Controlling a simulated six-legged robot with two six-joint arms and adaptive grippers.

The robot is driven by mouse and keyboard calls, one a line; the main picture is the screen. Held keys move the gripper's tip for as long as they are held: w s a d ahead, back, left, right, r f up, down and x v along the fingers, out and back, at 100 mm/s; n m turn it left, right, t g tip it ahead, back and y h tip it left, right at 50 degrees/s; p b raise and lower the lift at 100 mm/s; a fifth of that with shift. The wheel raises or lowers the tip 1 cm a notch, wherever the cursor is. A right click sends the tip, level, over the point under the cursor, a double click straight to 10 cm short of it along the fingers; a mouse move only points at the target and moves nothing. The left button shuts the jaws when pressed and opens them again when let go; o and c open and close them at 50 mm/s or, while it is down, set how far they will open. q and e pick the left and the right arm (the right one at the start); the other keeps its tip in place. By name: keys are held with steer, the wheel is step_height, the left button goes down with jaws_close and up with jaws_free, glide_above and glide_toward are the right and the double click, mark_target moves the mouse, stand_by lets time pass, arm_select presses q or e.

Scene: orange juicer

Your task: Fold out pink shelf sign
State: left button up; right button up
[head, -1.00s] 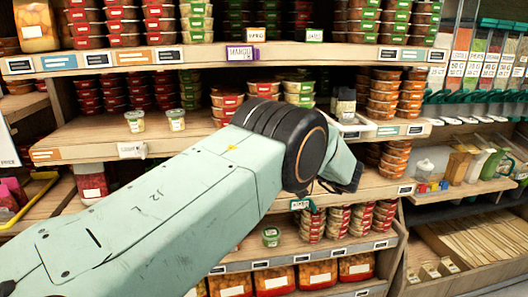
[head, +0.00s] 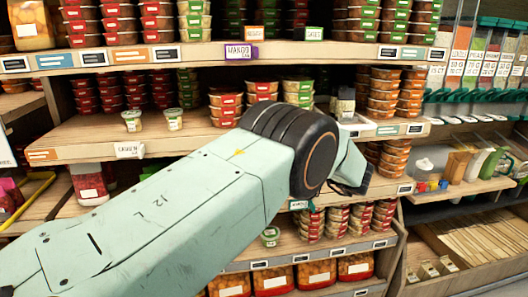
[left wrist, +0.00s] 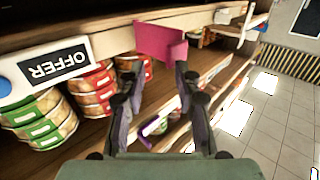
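A pink shelf sign (left wrist: 162,40) sticks out from the front edge of a wooden shelf in the left wrist view. It appears bent, with one panel angled to the other. My left gripper (left wrist: 157,70) is open, its two dark fingers spread just in front of the sign, with the tips near its lower edge. I cannot tell whether they touch it. In the head view my left arm reaches in from the left, and only part of the left gripper (head: 352,186) shows beyond the wrist. The pink sign is not visible there. My right gripper is not in view.
An OFFER label (left wrist: 57,66) sits on the shelf edge, with stacked tubs (left wrist: 42,120) below. A purple sign (left wrist: 153,126) is on a lower shelf. A purple-edged mango sign (head: 239,51) is on the upper shelf. Open floor (left wrist: 265,125) lies to the right.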

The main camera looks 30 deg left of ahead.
arm_select(q)
steer(key=d, duration=0.9)
steer(key=shift+s+d, duration=0.35)
steer(key=shift+s, duration=0.05)
steer(key=shift+f, duration=0.1)
steer(key=shift+s+d, duration=0.1)
steer(key=shift+d, duration=0.1)
steer(key=shift+a, duration=0.1)
